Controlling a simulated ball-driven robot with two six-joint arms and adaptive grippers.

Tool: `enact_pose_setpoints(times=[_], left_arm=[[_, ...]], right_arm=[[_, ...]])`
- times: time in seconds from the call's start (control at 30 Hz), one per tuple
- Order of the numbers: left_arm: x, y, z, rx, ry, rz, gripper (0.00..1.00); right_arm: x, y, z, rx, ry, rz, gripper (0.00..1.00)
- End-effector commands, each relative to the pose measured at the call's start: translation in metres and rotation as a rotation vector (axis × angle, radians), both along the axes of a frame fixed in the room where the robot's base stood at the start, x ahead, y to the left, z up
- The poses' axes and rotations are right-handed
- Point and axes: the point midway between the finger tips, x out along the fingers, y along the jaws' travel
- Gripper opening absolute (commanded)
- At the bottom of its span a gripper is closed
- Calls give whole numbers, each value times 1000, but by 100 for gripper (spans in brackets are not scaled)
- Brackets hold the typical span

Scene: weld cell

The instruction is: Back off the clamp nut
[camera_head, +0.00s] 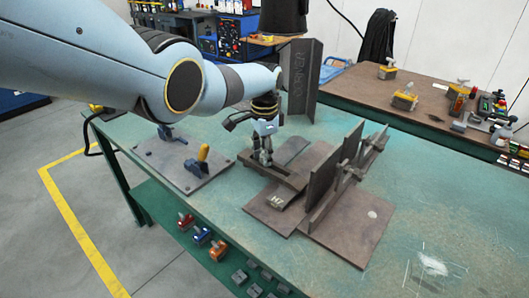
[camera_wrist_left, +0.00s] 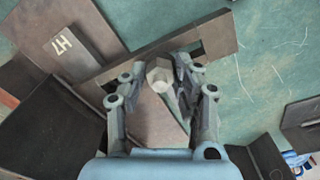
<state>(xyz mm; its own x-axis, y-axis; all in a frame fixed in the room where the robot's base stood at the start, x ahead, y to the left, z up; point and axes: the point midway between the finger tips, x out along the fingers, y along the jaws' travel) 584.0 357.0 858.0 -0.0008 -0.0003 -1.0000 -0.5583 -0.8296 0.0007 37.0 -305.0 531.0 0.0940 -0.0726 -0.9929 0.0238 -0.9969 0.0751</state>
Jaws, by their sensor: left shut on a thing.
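My left gripper (camera_head: 264,156) points down at a dark flat clamp bar (camera_head: 285,178) on the green table. In the left wrist view the fingers of the left gripper (camera_wrist_left: 160,76) are shut on a grey hex nut (camera_wrist_left: 159,74), one finger on each side. The nut sits over the dark clamp bar (camera_wrist_left: 207,39), which has a slot showing beyond the fingers. In the head view the fingers hide the nut. The threads under it are not clear. My right gripper is in neither view.
A marked base plate (camera_head: 257,209) and upright plates (camera_head: 322,176) with clamps stand right of the gripper. A yellow-handled clamp (camera_head: 203,154) on a plate (camera_head: 160,151) stands left. A tall angle piece (camera_head: 299,78) stands behind. The table's right front (camera_head: 425,215) is clear.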

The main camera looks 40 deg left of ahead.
Motion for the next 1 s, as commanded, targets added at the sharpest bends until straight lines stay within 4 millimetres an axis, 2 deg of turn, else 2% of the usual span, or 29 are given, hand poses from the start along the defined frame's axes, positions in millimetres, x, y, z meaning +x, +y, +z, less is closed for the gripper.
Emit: enact_pose_setpoints(times=[1.0], left_arm=[[2, 1, 2, 1, -5, 962, 0]], right_arm=[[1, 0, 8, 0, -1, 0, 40]])
